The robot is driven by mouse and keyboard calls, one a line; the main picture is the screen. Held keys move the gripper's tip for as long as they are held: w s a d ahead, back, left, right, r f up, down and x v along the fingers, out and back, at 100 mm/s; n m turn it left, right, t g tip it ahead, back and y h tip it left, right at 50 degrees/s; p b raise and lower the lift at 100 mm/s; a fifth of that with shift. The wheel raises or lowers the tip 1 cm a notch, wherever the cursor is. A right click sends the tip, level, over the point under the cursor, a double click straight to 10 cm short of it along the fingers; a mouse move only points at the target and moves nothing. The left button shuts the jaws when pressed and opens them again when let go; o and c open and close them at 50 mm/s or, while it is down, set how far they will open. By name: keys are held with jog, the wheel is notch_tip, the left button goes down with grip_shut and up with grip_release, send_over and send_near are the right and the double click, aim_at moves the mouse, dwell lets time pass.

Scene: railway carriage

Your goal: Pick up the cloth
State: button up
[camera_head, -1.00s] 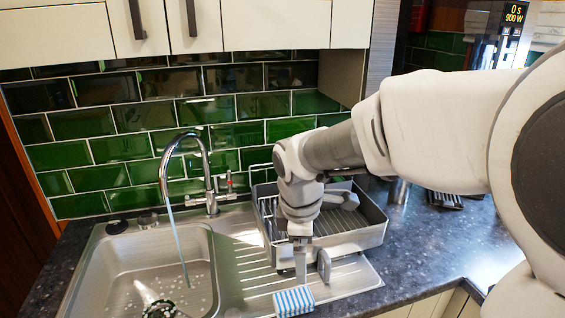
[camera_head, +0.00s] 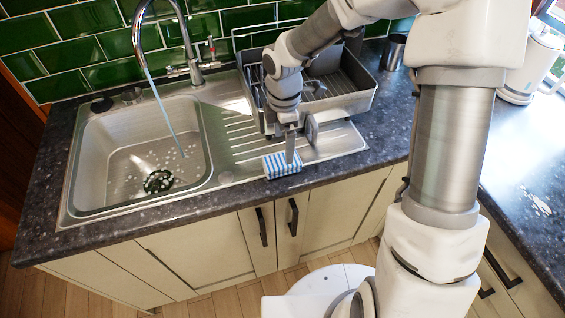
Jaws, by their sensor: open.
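The cloth (camera_head: 282,166) is a small folded piece with blue and white stripes. It lies at the front edge of the metal drainboard, beside the sink. My gripper (camera_head: 300,148) points down right above and behind the cloth, with its fingers apart. One finger reaches down to the cloth's right part, and the other stands to the right. I cannot tell whether the finger touches the cloth. Nothing shows between the fingers.
The sink (camera_head: 140,160) is left of the cloth, with water running from the tap (camera_head: 150,45). A grey dish rack (camera_head: 345,95) stands close behind my gripper. Dark worktop (camera_head: 380,150) is clear to the right. Cupboards with handles (camera_head: 262,226) are below the counter edge.

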aim_at(283, 159)
jog(key=shift+s+a+f, duration=0.1)
jog(key=shift+s+f, duration=0.1)
jog(key=shift+f, duration=1.55)
jog(key=shift+s+a+f, duration=0.1)
jog(key=shift+s+f, duration=0.05)
jog(key=shift+f, duration=1.55)
jog(key=c, duration=1.3)
